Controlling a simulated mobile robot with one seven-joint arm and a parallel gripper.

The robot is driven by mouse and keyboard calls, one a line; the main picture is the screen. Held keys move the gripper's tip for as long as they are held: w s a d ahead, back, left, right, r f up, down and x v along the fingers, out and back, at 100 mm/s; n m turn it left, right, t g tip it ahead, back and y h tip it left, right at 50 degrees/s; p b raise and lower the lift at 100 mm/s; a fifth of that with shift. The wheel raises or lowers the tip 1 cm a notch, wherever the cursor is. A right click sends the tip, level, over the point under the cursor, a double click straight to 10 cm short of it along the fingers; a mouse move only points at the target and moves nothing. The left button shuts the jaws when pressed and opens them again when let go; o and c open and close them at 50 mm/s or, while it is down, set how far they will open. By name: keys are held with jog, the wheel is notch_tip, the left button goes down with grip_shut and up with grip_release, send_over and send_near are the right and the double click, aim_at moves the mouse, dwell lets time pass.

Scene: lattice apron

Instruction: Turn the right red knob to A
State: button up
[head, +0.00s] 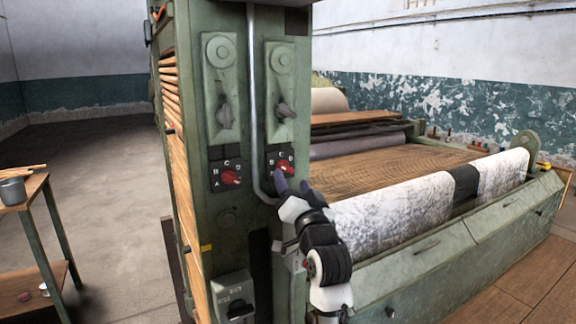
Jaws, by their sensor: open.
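The right red knob (285,167) sits on a dark plate on the green machine column, below a grey lever. White letters show around it, B, C and D as far as I can read; its lower part is close behind my gripper's fingers, and I cannot make out an A there. My gripper (292,185) is open, just below and in front of this knob, with its fingers pointing up toward it. I cannot tell whether a finger touches it. The left red knob (230,177) sits on a similar lettered plate, apart from my gripper.
A grey conduit (253,110) runs down between the two knob columns, close to my gripper. Grey levers (225,115) (283,110) stand above the knobs. A white patterned roll (395,213) lies right of my arm. A grey switch box (233,297) is low on the column.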

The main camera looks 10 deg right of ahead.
aim_at(287, 171)
jog(key=shift+p+x, duration=0.55)
jog(key=shift+x, duration=1.7)
jog(key=shift+f, duration=0.1)
jog(key=c, duration=1)
